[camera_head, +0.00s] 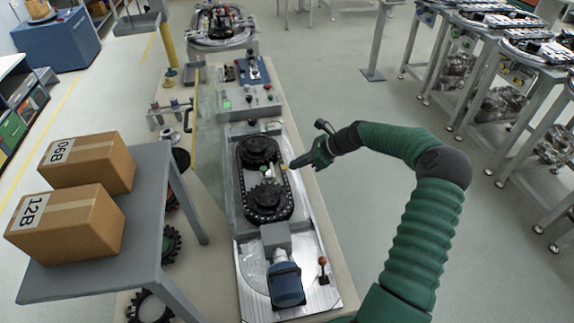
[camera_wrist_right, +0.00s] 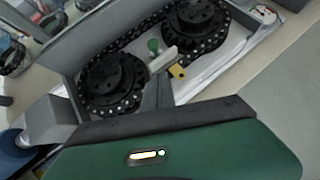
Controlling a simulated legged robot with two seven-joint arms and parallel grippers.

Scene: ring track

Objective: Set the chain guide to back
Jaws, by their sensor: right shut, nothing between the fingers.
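The chain drive has two black sprockets, one at the back (camera_head: 258,150) and one nearer (camera_head: 266,197), with a black chain looped around them. Between them sit a green knob (camera_wrist_right: 153,45), a pale bar (camera_wrist_right: 162,60) and a small yellow tab (camera_wrist_right: 177,72). These look like the chain guide, but its setting cannot be read for sure. My right gripper (camera_head: 296,163) is shut and empty, at the right side of the chain loop beside the yellow tab. In the wrist view its dark fingers (camera_wrist_right: 158,92) point at the bar; contact cannot be told. My left gripper is not in view.
A blue motor (camera_head: 286,284) and a red-knobbed lever (camera_head: 323,268) are at the near end. A control box (camera_head: 248,100) stands behind. A clear panel runs along the left of the drive. A grey table with two cartons (camera_head: 68,222) stands left. Open floor lies right.

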